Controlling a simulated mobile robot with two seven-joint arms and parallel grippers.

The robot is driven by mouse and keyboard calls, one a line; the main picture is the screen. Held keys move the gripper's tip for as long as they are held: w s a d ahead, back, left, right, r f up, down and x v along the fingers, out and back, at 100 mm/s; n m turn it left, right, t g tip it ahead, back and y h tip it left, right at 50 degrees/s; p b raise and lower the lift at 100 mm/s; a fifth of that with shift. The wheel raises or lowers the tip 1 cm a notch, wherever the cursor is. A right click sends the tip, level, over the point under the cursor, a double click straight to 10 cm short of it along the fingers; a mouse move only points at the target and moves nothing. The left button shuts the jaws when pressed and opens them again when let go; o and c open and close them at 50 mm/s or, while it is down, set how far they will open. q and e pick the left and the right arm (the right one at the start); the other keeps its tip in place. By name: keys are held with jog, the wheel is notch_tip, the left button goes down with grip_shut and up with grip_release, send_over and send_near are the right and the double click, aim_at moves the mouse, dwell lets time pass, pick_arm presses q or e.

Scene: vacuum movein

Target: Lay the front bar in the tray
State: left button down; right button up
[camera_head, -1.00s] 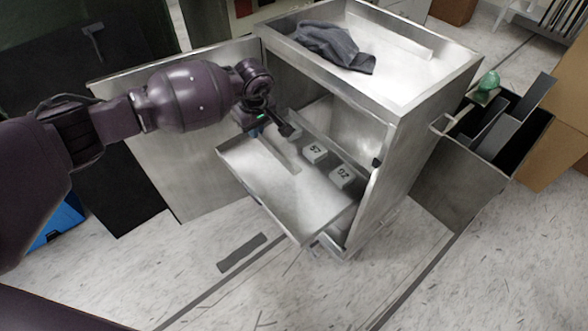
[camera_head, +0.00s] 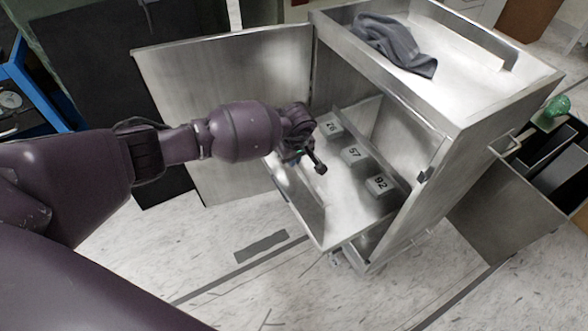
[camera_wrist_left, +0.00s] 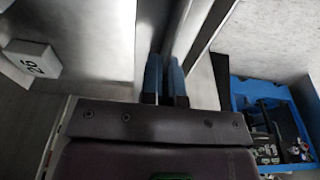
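The front bar (camera_head: 310,201) shows as a grey metal strip along the tray's front side, tilted up rather than flat. My left gripper (camera_head: 313,163) is at the strip's upper end, in front of the blocks. In the left wrist view its two blue fingers (camera_wrist_left: 164,78) stand close together with the bar's thin metal edge (camera_wrist_left: 180,30) between them. The bar's lower end is hard to make out. My right gripper is out of view.
The open cabinet door (camera_head: 230,85) is behind my arm. A dark cloth (camera_head: 395,45) lies on the cabinet top. A bin (camera_head: 515,190) stands at the right.

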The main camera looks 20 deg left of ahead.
aim_at(293, 177)
pick_arm(q)
notch_tip(293, 177, down, 5)
jog(key=shift+s+f+b, duration=0.1)
jog(key=shift+s+b, duration=0.05)
jog(key=shift+b, duration=0.55)
jog(key=shift+f, duration=0.3)
jog(key=shift+r, duration=0.15)
jog(key=c, duration=1.4)
grip_release()
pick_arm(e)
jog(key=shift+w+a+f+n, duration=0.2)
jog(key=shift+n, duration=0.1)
pick_arm(q)
jog(key=shift+o, duration=0.2)
